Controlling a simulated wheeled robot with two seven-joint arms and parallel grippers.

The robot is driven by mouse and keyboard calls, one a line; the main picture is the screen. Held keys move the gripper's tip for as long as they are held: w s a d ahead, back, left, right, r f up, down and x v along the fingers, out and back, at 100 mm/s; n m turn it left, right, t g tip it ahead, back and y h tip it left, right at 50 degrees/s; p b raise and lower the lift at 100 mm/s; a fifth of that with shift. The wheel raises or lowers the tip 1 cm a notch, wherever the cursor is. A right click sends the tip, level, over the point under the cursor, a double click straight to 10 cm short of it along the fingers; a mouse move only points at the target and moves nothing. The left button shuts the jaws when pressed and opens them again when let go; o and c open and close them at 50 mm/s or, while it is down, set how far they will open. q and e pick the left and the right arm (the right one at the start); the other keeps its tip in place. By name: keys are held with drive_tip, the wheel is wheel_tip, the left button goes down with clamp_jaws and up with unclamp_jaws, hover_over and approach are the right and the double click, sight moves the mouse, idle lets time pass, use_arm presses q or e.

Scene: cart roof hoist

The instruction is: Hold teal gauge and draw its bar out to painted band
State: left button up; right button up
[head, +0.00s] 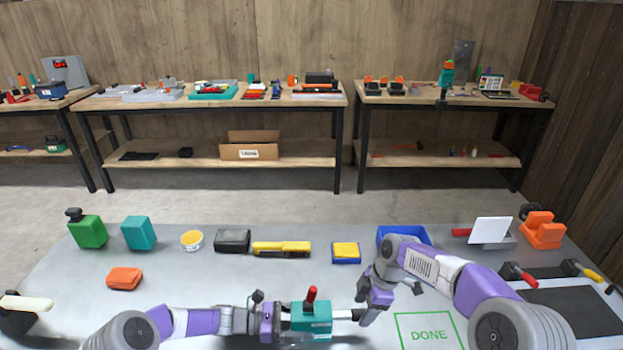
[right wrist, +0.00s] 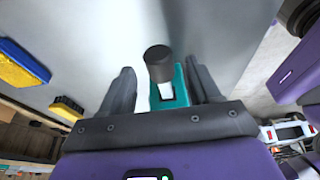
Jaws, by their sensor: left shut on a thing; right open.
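The teal gauge (head: 311,317) is at the front middle of the table in the head view, with a red handle standing on top. A short pale bar (head: 342,314) sticks out of its right side. My left gripper (head: 283,322) is shut on the gauge's left side. My right gripper (head: 362,309) is open at the bar's right end. In the right wrist view, the bar's dark round end knob (right wrist: 158,62) lies between the two open fingers, with the teal body (right wrist: 182,88) behind. I cannot tell whether either finger touches it. No painted band can be made out.
A green DONE square (head: 429,334) is marked on the table right of the gauge. An orange block (head: 124,279), a yellow tool (head: 281,248), a blue tray (head: 404,236) and a yellow-blue sponge (head: 346,252) lie further back. The table between gauge and back row is clear.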

drive_tip(key=shift+x, duration=1.05)
drive_tip(key=shift+c, duration=0.3)
drive_tip(key=c, duration=0.9)
drive_tip(key=shift+d, duration=0.2)
